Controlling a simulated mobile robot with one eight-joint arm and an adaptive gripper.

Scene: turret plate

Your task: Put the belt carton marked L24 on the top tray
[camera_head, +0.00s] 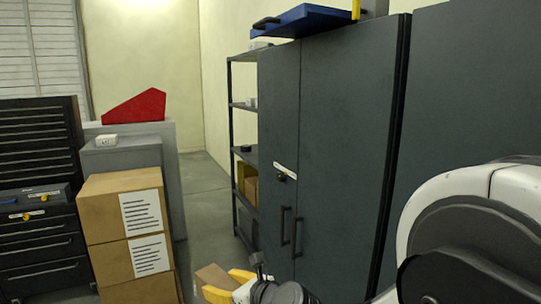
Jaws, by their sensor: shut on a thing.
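My gripper (226,285), with yellow fingers, is low in the head view at the bottom centre. It is shut on a small brown carton (211,276), of which only a part shows. No L24 marking can be read on it, and the rest is hidden by the fingers and the frame edge. A blue tray-like thing (305,20) lies on top of the dark cabinet, high above my gripper; I cannot tell whether it is the top tray.
Stacked large cartons (105,210) with printed labels stand left of my gripper. The tall dark cabinet (340,140) fills the right, beside an open shelf rack (230,135). A black drawer chest (38,150) stands far left. Grey floor (205,200) is clear between cartons and rack.

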